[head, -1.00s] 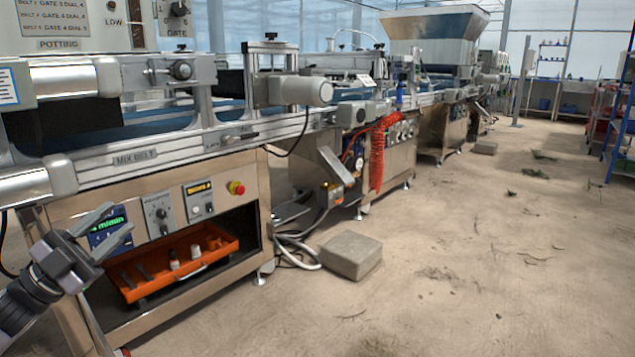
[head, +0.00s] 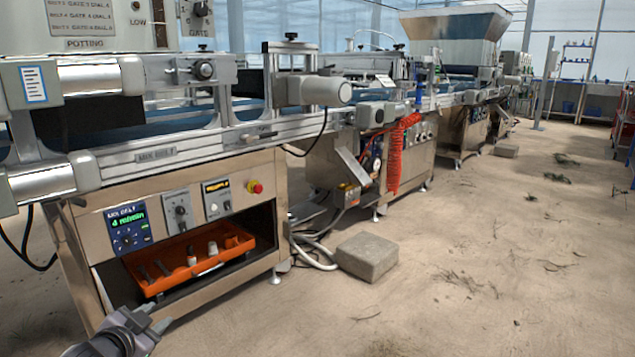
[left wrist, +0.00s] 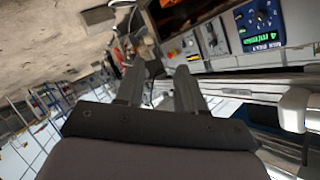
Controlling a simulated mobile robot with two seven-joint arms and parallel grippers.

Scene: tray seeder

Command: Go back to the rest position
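My left gripper (head: 158,316) is low at the bottom left of the head view, in front of the mix belt machine (head: 90,225). Its two fingers stand apart with nothing between them. The left wrist view also shows the open left gripper (left wrist: 160,70), with a clear gap between the fingertips. It appears clear of the machine. My right gripper is in neither view.
The machine's control panel (head: 127,229) and an orange tray (head: 225,259) on its lower shelf are close to the left gripper. A grey block (head: 366,256) lies on the floor beside cables and a white hose. The floor to the right is largely open.

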